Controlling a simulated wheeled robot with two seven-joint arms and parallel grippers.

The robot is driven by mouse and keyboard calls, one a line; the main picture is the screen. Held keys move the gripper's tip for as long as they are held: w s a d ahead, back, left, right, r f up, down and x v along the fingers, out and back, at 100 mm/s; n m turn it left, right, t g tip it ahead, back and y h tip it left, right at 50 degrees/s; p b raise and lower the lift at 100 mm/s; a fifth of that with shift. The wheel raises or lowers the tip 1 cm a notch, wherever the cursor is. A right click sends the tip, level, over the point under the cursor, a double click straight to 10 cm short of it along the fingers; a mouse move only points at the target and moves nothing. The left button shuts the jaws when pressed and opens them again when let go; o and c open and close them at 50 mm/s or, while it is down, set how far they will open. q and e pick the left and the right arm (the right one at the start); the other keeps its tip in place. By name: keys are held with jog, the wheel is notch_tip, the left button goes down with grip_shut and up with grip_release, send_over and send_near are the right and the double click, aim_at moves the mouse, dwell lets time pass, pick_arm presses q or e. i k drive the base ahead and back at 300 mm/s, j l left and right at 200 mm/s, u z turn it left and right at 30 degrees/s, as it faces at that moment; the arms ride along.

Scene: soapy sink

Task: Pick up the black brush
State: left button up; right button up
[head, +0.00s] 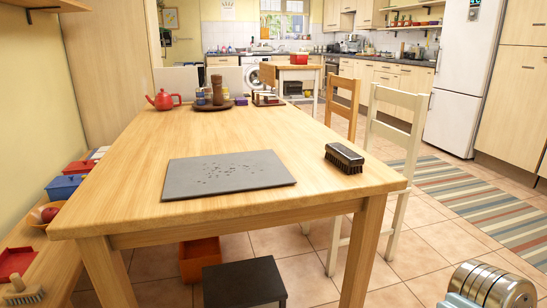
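The black brush (344,158) lies on the wooden table near its right front corner.
A grey mat (190,185) with dark specks lies on the table (270,137). A red teapot (163,99) and a round tray of jars (217,104) stand at its far end. Chairs (397,125) stand along its right side. A stool (243,283) is in front.

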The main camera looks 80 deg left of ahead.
aim_at(347, 160)
jog(key=k+u, duration=0.15)
jog(key=u, duration=2.1)
